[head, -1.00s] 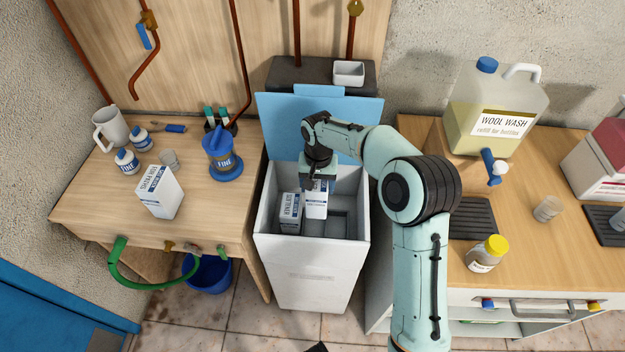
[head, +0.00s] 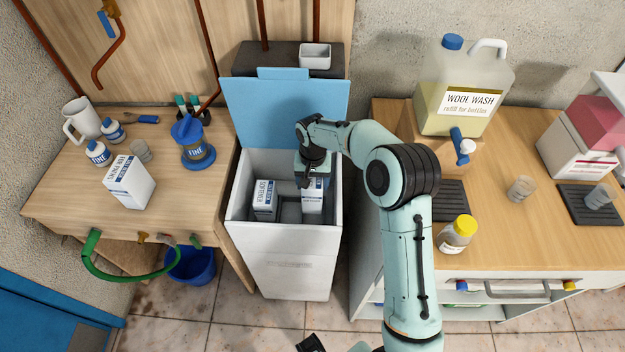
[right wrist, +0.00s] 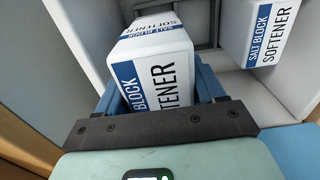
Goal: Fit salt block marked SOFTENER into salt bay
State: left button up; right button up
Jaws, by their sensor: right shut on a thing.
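The salt bay is a white open-topped bin (head: 290,244) with its blue lid (head: 285,112) raised behind it. My right gripper (head: 312,183) reaches down into its right side. It is shut on a white salt block with a blue band (head: 313,199), marked SOFTENER in the right wrist view (right wrist: 165,72). There the block sits between the blue fingers. A second SOFTENER block (head: 265,199) stands at the bin's left, apart from the held one; it also shows in the right wrist view (right wrist: 265,30). The held block's lower end is hidden. A dark part at the bottom edge may be my left gripper (head: 310,343); its jaws are unclear.
The right counter holds a WOOL WASH jug (head: 463,85) and a yellow-capped jar (head: 457,234). A blue bucket (head: 192,264) stands below the bench.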

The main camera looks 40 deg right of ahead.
jog(key=shift+f+b, duration=1.4)
jog(key=shift+f, duration=0.8)
jog(key=shift+r, duration=0.2)
jog(key=shift+p, duration=0.3)
jog(key=shift+f+b, duration=1.4)
jog(key=shift+f, duration=0.9)
jog(key=o, duration=1.1)
jog(key=shift+o, duration=0.2)
jog(key=shift+s, duration=0.1)
